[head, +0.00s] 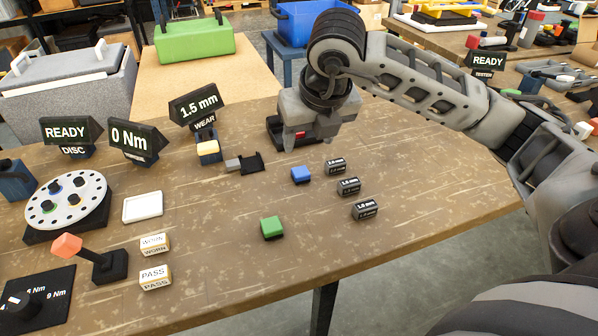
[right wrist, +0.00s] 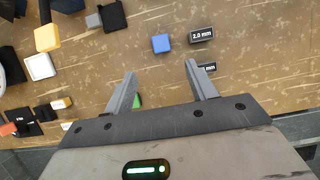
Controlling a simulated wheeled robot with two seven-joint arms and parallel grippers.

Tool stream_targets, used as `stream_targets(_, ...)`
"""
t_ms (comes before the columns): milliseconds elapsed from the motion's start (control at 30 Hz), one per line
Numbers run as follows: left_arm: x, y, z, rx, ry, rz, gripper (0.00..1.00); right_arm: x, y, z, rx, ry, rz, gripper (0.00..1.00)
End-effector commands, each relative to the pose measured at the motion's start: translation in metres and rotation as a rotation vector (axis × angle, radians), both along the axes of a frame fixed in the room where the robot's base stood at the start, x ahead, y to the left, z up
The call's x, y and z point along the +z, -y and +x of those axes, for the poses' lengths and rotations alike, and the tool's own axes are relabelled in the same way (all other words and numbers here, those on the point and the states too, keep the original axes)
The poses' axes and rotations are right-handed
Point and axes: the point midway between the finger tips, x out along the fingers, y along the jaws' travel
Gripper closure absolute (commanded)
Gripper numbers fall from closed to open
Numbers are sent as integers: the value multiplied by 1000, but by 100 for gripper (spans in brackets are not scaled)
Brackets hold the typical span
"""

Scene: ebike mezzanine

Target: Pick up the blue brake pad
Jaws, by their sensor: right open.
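The blue brake pad (head: 301,174) is a small blue block lying on the brown workbench, left of the dark labelled blocks. It also shows in the right wrist view (right wrist: 162,43), past the fingertips and roughly between their lines. My right gripper (head: 308,143) is open and empty, pointing down above the far part of the bench, behind the blue pad in the head view. Its two grey fingers are spread apart in the right wrist view (right wrist: 161,74), and neither touches the pad. My left gripper is in neither view.
Dark labelled blocks (head: 348,187) stand right of the pad. A green block (head: 271,227) lies nearer the front. A grey block (head: 233,165), a white tray (head: 143,207) and a disc fixture (head: 66,203) are to the left. Bare bench surrounds the blue pad.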

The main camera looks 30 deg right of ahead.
Motion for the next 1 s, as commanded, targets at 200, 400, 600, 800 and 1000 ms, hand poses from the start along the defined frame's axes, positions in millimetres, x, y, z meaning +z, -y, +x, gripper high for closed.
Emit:
stream_targets(200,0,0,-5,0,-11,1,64,-44,4,16,3,-5,1,44)
stream_targets(400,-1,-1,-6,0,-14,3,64,-63,5,25,4,0,3,44)
stream_targets(600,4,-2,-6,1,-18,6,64,-78,9,31,4,-4,1,44)
stream_targets(800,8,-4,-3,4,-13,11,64,-105,13,42,5,-2,4,44)
stream_targets(1000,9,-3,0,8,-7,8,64,-113,14,45,7,1,4,44)
